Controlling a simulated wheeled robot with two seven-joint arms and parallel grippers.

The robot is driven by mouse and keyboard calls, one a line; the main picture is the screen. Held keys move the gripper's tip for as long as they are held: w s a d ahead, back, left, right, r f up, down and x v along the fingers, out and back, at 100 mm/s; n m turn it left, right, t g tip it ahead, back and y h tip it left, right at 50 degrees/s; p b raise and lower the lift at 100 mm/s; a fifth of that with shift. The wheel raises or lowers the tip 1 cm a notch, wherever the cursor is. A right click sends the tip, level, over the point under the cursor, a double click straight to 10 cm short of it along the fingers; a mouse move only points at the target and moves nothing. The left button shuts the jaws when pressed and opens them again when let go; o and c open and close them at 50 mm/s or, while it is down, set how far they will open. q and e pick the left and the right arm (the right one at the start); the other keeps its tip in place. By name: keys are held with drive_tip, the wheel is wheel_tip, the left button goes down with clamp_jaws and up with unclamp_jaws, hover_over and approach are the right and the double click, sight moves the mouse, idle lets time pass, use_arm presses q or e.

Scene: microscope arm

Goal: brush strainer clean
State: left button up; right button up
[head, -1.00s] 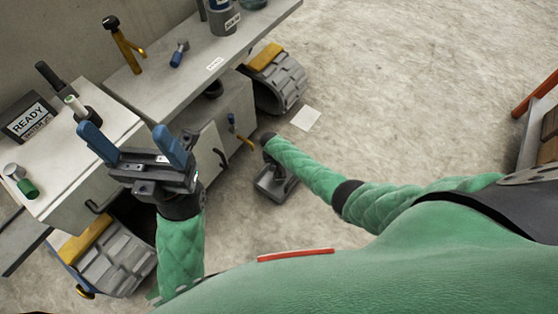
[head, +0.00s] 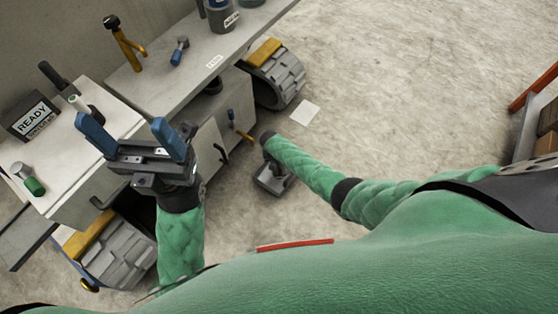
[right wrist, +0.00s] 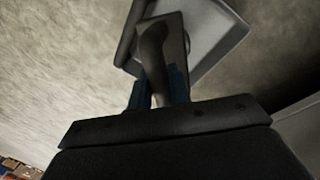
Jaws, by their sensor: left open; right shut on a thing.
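My left gripper (head: 132,138) is open and empty, its two blue fingers spread and pointing up, beside the light cabinet top in the head view. My right gripper (right wrist: 158,88) is shut on the dark handle of a grey tray-like tool (right wrist: 205,35), seen in the right wrist view. No brush can be clearly made out. A small blue and orange tool (head: 238,128) shows by the cabinet side.
The bench (head: 190,80) holds a yellow tool (head: 122,42) and a small blue tool (head: 178,52).

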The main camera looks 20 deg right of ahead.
drive_tip(key=shift+r+p, duration=3)
drive_tip(key=shift+r, duration=0.3)
